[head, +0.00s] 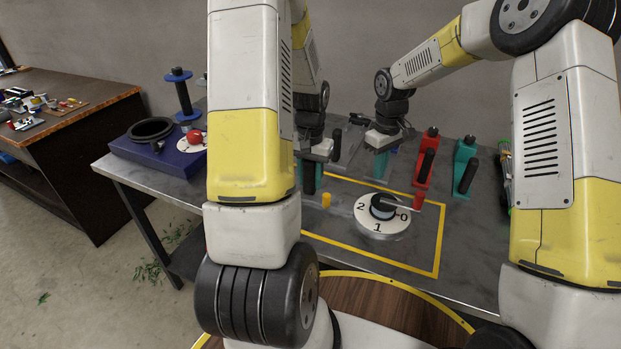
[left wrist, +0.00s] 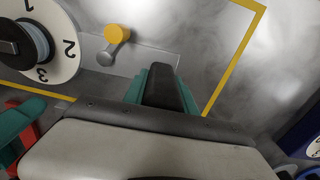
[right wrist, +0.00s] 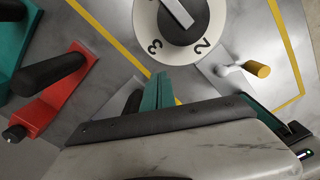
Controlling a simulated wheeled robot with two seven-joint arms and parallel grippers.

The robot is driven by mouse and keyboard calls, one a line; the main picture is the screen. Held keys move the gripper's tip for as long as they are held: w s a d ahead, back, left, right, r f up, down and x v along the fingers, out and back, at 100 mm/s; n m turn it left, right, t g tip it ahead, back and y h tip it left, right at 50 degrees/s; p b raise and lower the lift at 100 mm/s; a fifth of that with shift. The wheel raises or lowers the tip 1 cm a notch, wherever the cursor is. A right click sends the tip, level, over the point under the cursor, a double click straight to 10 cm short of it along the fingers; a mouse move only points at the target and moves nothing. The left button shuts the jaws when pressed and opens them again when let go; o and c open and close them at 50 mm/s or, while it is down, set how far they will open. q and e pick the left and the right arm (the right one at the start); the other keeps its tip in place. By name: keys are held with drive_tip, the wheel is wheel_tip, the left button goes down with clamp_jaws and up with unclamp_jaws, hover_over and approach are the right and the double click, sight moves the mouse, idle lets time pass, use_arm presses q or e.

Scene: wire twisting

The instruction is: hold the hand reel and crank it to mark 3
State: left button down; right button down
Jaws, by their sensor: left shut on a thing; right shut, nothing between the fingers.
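The hand reel's white dial (head: 370,222) has a dark hub and marks 0, 1 and 2 showing in the head view. Marks 2 and 3 show on the dial (right wrist: 155,45) in the right wrist view. A yellow crank knob (head: 326,200) stands left of the dial; it also shows in the left wrist view (left wrist: 117,34). My left gripper (head: 309,180) is shut on a black handle (left wrist: 162,85) near the knob. My right gripper (head: 381,165) is shut and empty, above and behind the dial.
A red tool (head: 424,160) and a teal tool (head: 463,165) with black handles stand right of the reel. A blue box with a black ring (head: 152,130) stands at the left. A yellow line (head: 400,265) frames the reel area. The table front is clear.

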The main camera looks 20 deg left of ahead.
drive_tip(key=shift+d, duration=0.1)
drive_tip(key=shift+d, duration=0.15)
drive_tip(key=shift+d, duration=0.7)
idle(0.6)
drive_tip(key=shift+d, duration=0.25)
drive_tip(key=shift+d, duration=0.7)
idle(0.7)
drive_tip(key=shift+d, duration=0.15)
drive_tip(key=shift+d, duration=0.15)
drive_tip(key=shift+d, duration=0.15)
drive_tip(key=shift+d, duration=0.15)
idle(0.4)
